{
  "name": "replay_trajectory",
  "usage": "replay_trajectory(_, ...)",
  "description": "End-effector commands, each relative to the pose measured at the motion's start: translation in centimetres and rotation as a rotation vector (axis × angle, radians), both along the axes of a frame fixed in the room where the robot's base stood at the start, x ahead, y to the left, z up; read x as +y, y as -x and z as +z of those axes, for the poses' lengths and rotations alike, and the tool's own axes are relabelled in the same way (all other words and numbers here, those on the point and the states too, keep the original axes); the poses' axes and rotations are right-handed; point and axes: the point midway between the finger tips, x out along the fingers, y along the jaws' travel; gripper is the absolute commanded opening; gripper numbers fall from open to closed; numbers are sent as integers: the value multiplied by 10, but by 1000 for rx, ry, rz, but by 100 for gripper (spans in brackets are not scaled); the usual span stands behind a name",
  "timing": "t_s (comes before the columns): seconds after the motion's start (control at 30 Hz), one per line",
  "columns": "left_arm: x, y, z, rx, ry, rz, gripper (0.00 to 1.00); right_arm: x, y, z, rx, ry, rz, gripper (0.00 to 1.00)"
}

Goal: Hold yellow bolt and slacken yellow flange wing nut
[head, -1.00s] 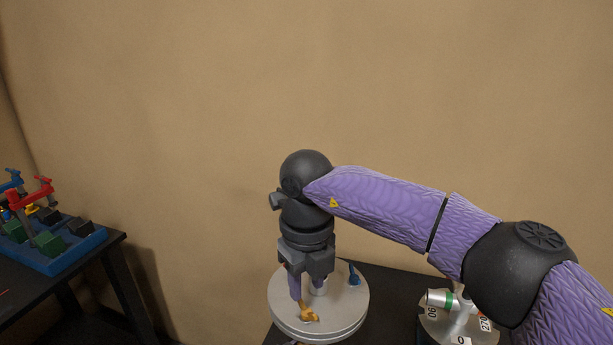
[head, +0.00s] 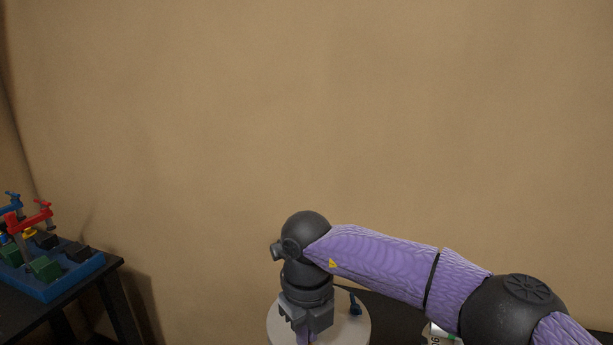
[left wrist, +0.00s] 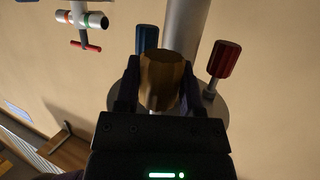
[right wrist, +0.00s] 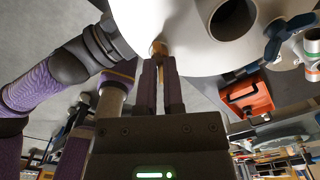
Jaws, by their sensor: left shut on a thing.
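A yellow-brown bolt head (left wrist: 160,78) is in the left wrist view, between the fingers of my left gripper (left wrist: 160,90), which is shut on it. Blue (left wrist: 147,38) and red (left wrist: 226,60) handles are beside it. In the head view, my right gripper (head: 306,337) points down over the pale round plate (head: 275,325). In the right wrist view, the fingers of my right gripper (right wrist: 160,65) are close together at a yellow piece (right wrist: 159,47) by the plate, probably the wing nut. Whether they grip it is unclear. My left gripper is out of the head view.
A blue wing nut (head: 354,304) stands on the plate beside my right gripper. A left-hand table holds a blue tray (head: 75,276) with red clamps and green blocks. An orange box (right wrist: 247,95) and a pipe show in the right wrist view.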

Motion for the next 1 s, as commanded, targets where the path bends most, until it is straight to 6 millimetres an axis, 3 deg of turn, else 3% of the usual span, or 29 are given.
replay_trajectory(0.3,0,0,-1,2,-1,0,0,0,0,0,0,0,7,0)
replay_trajectory(0.53,0,0,-1,1,-2,0,0,0,0,0,0,0,393,0)
replay_trajectory(0.73,0,0,-1,1,-2,0,0,0,0,0,0,0,422,0)
replay_trajectory(0.77,0,0,-1,1,-2,0,0,0,0,0,0,0,422,15)
replay_trajectory(0.8,0,0,-1,1,-2,0,0,0,0,0,0,0,422,23)
replay_trajectory(0.9,0,0,-1,1,-2,0,0,0,0,0,0,0,421,41)
replay_trajectory(1.0,0,0,-1,1,-2,0,0,0,0,0,0,0,420,41)
